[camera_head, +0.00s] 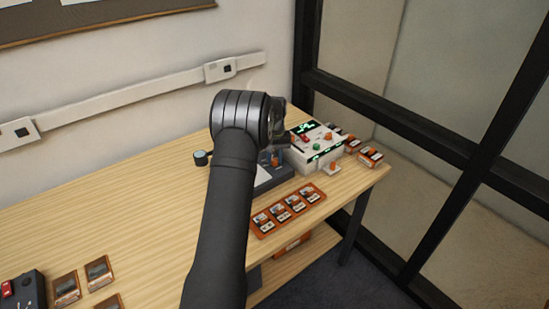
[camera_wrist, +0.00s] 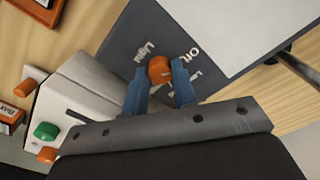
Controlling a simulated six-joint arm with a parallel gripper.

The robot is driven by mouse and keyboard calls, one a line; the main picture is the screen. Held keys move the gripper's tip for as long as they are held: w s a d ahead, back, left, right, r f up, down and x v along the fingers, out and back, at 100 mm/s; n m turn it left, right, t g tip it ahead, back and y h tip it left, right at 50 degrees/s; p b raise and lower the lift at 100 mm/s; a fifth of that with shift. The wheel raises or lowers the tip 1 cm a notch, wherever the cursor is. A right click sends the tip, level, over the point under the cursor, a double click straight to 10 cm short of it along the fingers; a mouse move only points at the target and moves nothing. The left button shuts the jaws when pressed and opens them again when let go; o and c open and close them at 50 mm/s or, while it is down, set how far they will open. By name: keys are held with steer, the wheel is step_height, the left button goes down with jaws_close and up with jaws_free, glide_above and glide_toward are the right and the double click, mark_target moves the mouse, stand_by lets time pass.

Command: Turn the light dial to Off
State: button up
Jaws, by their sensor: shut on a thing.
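The light dial is an orange knob (camera_wrist: 159,66) on a dark grey panel (camera_wrist: 130,45), with the words "Light" and "Off" printed beside it in the wrist view. My gripper (camera_wrist: 158,80) has its two blue fingers on either side of the knob, shut on it. Which label the knob points at cannot be told. In the head view a small orange spot of the knob (camera_head: 276,160) shows beside my arm. My arm hides much of the grey unit (camera_head: 275,178).
A white device (camera_head: 318,140) with green displays and buttons stands right next to the grey unit. An orange tray (camera_head: 288,210) of several small cards lies in front. A dark cylinder (camera_head: 200,158) stands behind at left. The wooden table (camera_head: 110,210) is clear at centre left.

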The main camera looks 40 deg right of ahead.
mark_target(275, 160)
steer(key=shift+n, duration=0.9)
steer(key=o, duration=1)
step_height(275, 160, up, 18)
steer(key=shift+f, duration=0.25)
steer(key=shift+f, duration=0.15)
step_height(275, 160, down, 17)
steer(key=shift+f, duration=0.1)
